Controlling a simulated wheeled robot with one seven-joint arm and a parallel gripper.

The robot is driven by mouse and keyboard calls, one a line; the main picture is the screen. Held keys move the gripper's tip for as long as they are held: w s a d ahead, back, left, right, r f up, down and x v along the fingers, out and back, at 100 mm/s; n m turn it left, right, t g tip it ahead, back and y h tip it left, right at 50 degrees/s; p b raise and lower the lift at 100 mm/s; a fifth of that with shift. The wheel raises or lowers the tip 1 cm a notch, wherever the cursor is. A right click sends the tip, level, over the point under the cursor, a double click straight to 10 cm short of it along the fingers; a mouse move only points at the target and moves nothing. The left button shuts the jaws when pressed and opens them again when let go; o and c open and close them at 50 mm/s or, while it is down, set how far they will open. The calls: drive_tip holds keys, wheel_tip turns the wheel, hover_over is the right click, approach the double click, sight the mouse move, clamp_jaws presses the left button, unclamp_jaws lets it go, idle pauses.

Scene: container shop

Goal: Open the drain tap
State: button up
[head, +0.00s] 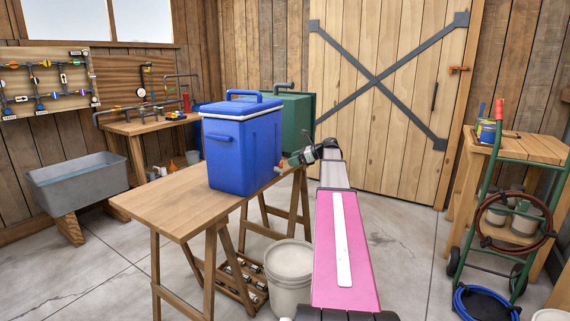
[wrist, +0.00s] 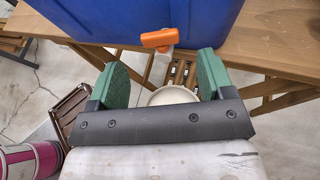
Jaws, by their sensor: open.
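The drain tap has an orange handle (wrist: 159,39) and sticks out low on the side of a blue cooler (wrist: 90,18) in the wrist view. My gripper (head: 292,160) is beside the cooler's right side. In the wrist view its two green fingers (wrist: 161,82) are spread with nothing between them. The orange handle is ahead of the fingertips, between their lines, and looks apart from them.
The trestle table (head: 150,202) has bare wood left of the cooler. A white bucket (head: 289,262) stands on the floor below the tap side. A green box (head: 295,112) stands behind the cooler. A hand truck (head: 470,215) and side table are at right.

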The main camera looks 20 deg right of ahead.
sight(282, 163)
drive_tip(key=shift+x, duration=2.3)
drive_tip(key=c, duration=0.9)
